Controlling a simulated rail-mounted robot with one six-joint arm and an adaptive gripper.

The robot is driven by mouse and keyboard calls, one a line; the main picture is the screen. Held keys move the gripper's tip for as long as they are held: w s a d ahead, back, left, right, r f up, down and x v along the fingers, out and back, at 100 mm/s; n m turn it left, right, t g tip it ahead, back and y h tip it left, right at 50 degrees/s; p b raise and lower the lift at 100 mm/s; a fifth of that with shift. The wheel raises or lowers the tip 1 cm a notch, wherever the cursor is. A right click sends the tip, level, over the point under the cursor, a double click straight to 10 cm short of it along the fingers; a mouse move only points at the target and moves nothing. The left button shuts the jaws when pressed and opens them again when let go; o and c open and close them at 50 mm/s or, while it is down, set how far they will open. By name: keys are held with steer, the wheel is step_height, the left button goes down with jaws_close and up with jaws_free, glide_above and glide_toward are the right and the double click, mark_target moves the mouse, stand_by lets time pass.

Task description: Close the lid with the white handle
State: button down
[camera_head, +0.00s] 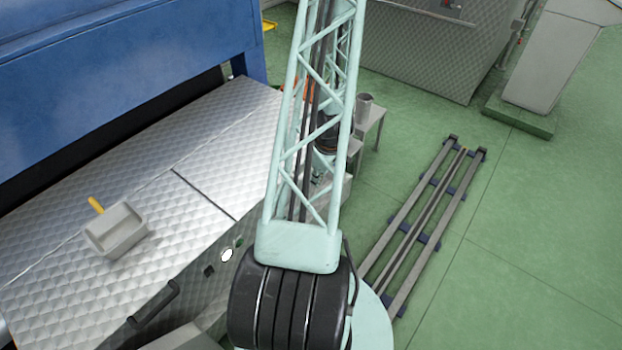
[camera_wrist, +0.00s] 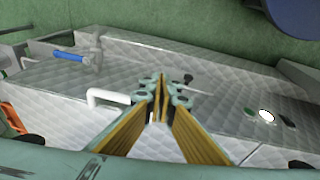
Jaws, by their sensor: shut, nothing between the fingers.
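The white handle (camera_wrist: 108,95), a bent bar, shows in the wrist view just left of my gripper. It stands by a quilted metal panel (camera_wrist: 62,112); I cannot tell how far the lid is open. My gripper (camera_wrist: 161,83) is shut and empty, its fingertips together in front of the quilted metal surface. The handle appears apart from the fingers. In the head view my lattice arm hides the gripper, and I cannot see the white handle there.
A dark handle (camera_wrist: 203,85) is right of my gripper. A blue-handled tool (camera_wrist: 72,57) lies at upper left. In the head view, a grey scoop (camera_head: 117,232) lies on the quilted top (camera_head: 190,165) before a blue machine (camera_head: 120,60). Rails (camera_head: 425,215) lie on the green floor.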

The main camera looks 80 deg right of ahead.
steer(key=s+a+r, duration=0.1)
steer(key=s+a, duration=0.2)
steer(key=s, duration=0.1)
steer(key=shift+s+a+r, duration=0.25)
steer(key=shift+s+r, duration=0.1)
steer(key=shift+d, duration=0.1)
stand_by(0.8)
